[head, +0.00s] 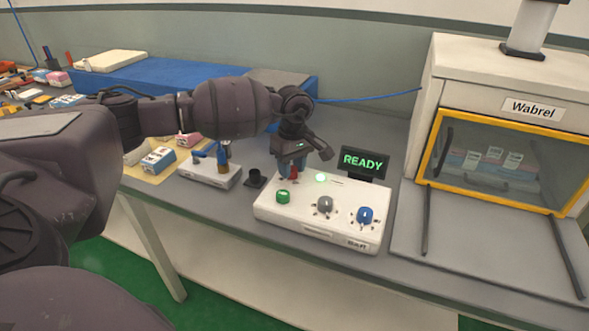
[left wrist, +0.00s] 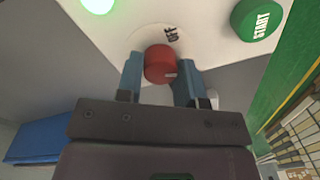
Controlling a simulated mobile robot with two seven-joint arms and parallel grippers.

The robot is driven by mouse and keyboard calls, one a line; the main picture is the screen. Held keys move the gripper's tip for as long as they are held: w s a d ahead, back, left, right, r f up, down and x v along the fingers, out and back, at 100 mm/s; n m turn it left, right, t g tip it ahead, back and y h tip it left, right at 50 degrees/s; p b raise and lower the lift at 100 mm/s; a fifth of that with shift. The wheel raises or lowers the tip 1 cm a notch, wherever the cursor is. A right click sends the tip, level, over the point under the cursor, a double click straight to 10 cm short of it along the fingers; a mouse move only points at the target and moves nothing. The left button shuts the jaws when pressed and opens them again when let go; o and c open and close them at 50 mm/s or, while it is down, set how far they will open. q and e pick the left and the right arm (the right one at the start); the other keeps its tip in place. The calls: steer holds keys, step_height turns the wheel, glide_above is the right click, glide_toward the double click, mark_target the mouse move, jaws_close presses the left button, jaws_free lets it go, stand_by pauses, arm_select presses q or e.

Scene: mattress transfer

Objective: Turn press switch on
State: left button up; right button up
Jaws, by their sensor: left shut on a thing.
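The white control box (head: 318,238) stands on the grey bench, with a green button (head: 283,196), a grey knob (head: 325,205) and a blue knob (head: 365,215) on its top. Its display (head: 363,163) reads READY in green, and a round light (head: 320,178) glows pale green. My left gripper (head: 291,172) is over the back left of the box. In the left wrist view its two blue fingers (left wrist: 159,75) are on either side of a red knob (left wrist: 160,63), shut on it. The word OFF shows beside the knob, and the START button (left wrist: 257,20) is at the upper right. My right gripper is not in view.
A white press cabinet (head: 447,72) labelled Wabrel, with a yellow-framed window (head: 503,158), stands to the right. A small white tool block (head: 210,172) and a black cup (head: 255,178) are left of the box. A blue mat lies behind.

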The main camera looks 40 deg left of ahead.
mark_target(294, 168)
arm_select(q)
steer(key=shift+f+m+b, duration=0.15)
steer(key=shift+m+b, duration=0.25)
steer(key=shift+m, duration=0.5)
steer(key=shift+m+b, duration=0.55)
steer(key=shift+m, duration=0.85)
steer(key=shift+r+m, duration=0.25)
steer(key=shift+m, duration=0.05)
steer(key=o, duration=0.9)
steer(key=r, duration=1)
steer(key=shift+w+d+r+p, duration=0.15)
steer(key=shift+d+r+p, duration=0.05)
steer(key=shift+r+p, duration=0.2)
